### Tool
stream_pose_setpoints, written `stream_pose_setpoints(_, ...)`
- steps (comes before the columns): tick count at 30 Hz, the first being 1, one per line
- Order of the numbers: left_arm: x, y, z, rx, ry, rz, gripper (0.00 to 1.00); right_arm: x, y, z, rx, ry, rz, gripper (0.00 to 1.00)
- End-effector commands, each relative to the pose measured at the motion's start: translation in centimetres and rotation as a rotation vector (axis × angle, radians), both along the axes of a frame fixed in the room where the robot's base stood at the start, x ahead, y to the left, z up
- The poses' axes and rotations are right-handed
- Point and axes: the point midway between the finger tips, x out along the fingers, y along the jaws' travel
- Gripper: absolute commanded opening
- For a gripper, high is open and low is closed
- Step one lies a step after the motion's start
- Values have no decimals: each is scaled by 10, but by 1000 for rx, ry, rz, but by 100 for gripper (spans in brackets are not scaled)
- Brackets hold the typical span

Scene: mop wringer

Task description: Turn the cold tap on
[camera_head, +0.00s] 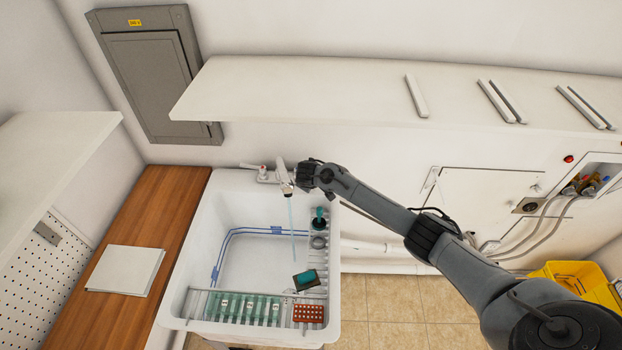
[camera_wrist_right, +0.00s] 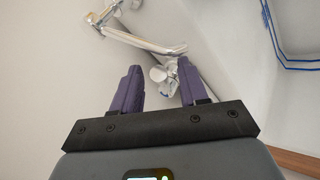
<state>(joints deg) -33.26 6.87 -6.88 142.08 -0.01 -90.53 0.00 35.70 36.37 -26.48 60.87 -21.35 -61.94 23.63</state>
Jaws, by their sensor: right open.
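A chrome and white faucet (camera_head: 284,176) stands at the back rim of the white sink (camera_head: 335,290). A thin bluish stream (camera_head: 293,232) runs down from its spout into the basin. One tap handle (camera_head: 262,174) shows left of the spout, with a small reddish mark. The other side of the faucet is hidden by my right gripper (camera_head: 310,175). In the right wrist view, my right gripper (camera_wrist_right: 158,67) is open, its purple fingers on either side of a white and chrome tap handle (camera_wrist_right: 162,85). I cannot tell whether they touch it. The spout (camera_wrist_right: 148,38) lies beyond.
A wooden counter (camera_head: 165,215) is left, a shelf (camera_head: 300,90) runs above, and a yellow bucket (camera_head: 570,280) stands right.

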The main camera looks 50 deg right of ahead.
Motion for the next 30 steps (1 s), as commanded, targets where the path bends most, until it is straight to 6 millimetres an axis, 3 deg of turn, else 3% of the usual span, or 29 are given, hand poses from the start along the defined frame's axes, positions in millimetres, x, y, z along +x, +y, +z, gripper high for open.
stream_pose_setpoints(8, 0, 2, -2, 7, 0, -4, 43, 1, 0, 10, 1, -3, 0, 43)
stream_pose_setpoints(14, 0, 2, -8, 7, 0, -4, 43, 1, 0, 39, 1, -4, 1, 43)
stream_pose_setpoints(30, 0, -2, 3, -7, -1, 5, 43, -82, -30, 93, 2, 0, 1, 43)
